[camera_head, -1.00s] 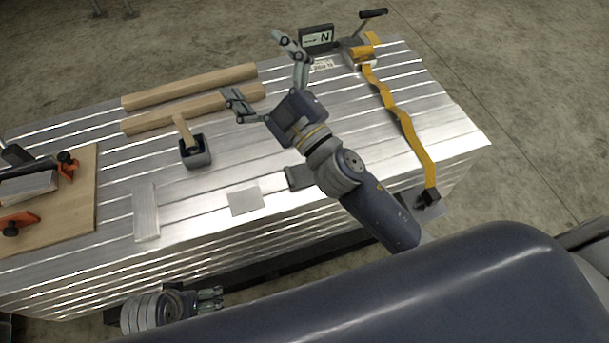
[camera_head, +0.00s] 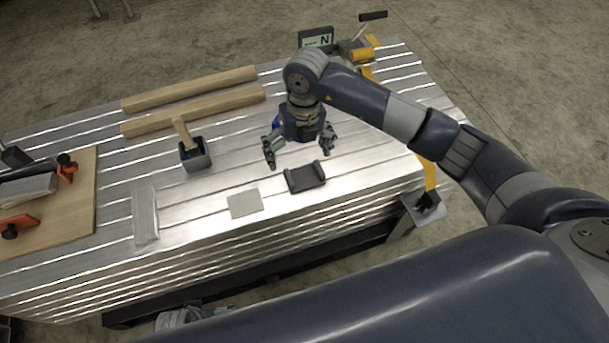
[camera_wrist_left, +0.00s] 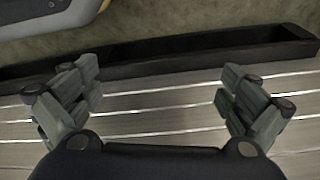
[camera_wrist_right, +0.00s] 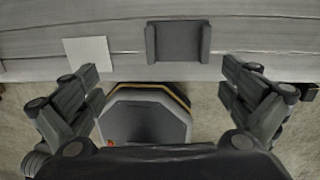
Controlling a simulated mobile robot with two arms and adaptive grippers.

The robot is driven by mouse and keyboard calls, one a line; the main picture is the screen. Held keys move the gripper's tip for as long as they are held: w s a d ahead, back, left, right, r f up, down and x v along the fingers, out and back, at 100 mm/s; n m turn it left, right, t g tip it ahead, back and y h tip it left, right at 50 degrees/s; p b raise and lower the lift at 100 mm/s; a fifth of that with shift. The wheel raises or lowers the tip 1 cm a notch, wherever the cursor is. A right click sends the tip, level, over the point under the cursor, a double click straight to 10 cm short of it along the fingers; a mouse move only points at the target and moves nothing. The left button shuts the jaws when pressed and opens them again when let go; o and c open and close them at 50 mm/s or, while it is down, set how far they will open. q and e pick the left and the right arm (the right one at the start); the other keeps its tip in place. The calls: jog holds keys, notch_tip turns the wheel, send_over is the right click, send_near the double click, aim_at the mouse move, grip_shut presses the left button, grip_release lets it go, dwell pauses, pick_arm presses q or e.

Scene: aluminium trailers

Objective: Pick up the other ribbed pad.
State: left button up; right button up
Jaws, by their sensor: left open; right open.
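A dark grey pad (camera_head: 305,177) with raised ends lies on the ribbed aluminium surface near its front edge; its ribbing is too small to make out. It also shows in the right wrist view (camera_wrist_right: 178,42), ahead of the fingers. My right gripper (camera_head: 299,155) is open and empty, fingers pointing down, just behind the pad in the head view. My left gripper (camera_wrist_left: 160,95) is open and empty in its wrist view, facing the side of the aluminium stack. I see no second such pad.
A light grey square (camera_head: 245,203) lies left of the pad, and a clear-looking plate (camera_head: 145,215) farther left. Wooden battens (camera_head: 192,110) lie behind. A yellow strap (camera_head: 430,176) crosses the right end, partly behind my right arm.

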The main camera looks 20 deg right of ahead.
aim_at(305, 177)
jog(key=shift+h, duration=0.5)
jog(key=f, duration=0.1)
jog(key=d+f, duration=0.1)
jog(key=f, duration=0.1)
jog(key=d+f, duration=0.1)
jog(key=shift+w+d+f+b, duration=0.1)
jog(key=shift+w+f+b, duration=0.1)
jog(key=shift+f+b, duration=0.15)
jog(key=f, duration=0.3)
jog(key=f+b, duration=0.1)
jog(key=f, duration=0.1)
jog(key=shift+w+a+f, duration=0.2)
jog(key=shift+w+f, duration=0.05)
jog(key=shift+f, duration=0.2)
pick_arm(q)
notch_tip(305, 177, up, 6)
jog(key=w, duration=0.1)
jog(key=shift+w, duration=0.3)
pick_arm(e)
jog(key=c, duration=1)
